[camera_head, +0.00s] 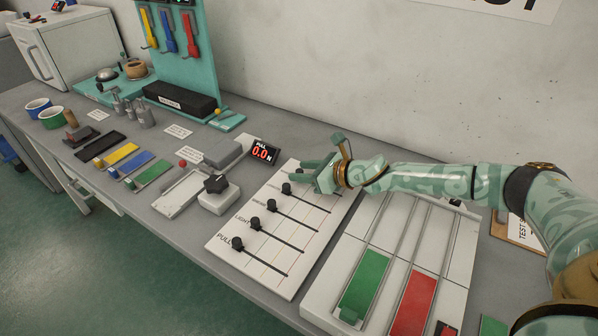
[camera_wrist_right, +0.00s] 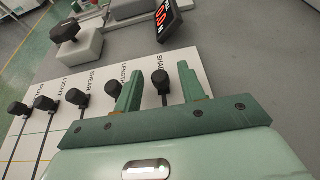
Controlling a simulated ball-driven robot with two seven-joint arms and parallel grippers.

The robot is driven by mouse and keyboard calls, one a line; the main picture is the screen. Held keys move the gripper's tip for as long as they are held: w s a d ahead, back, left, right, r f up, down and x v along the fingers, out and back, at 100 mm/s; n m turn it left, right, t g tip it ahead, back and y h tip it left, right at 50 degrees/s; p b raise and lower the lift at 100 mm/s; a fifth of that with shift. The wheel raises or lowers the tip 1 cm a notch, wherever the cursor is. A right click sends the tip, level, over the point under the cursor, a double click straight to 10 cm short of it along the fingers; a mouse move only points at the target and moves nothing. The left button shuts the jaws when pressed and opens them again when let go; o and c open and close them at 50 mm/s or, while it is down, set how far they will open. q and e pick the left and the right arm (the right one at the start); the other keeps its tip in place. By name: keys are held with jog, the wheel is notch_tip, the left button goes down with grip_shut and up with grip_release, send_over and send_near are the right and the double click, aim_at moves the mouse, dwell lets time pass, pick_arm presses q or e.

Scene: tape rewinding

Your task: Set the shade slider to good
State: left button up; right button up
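The white slider panel (camera_head: 252,262) carries several black knobs on slots, with labels including PULL, LIGHT, SHEAR and LENGTH. The shade slider knob (camera_wrist_right: 160,78) is the rightmost in the right wrist view, beside a label that reads in part SHA. My right gripper (camera_head: 309,172) is over the far end of the panel, fingers pointing left. In the wrist view its two fingers (camera_wrist_right: 161,88) are open, with the shade knob showing between them; contact cannot be told. A good mark is not readable. My left gripper is not in view.
A red-lit display (camera_head: 262,152) and a white block with a black knob (camera_head: 215,192) stand left of the panel. A larger panel with green (camera_head: 364,282) and red (camera_head: 413,303) strips lies to the right. A wall runs behind the bench.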

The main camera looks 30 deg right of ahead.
jog(key=shift+x, duration=0.8)
grip_shut()
jog(key=s+d, duration=0.1)
jog(key=s, duration=0.1)
jog(key=s+d, duration=0.1)
jog(key=shift+s+d, duration=0.1)
jog(key=shift+s, duration=0.3)
jog(key=shift+w, duration=0.1)
grip_release()
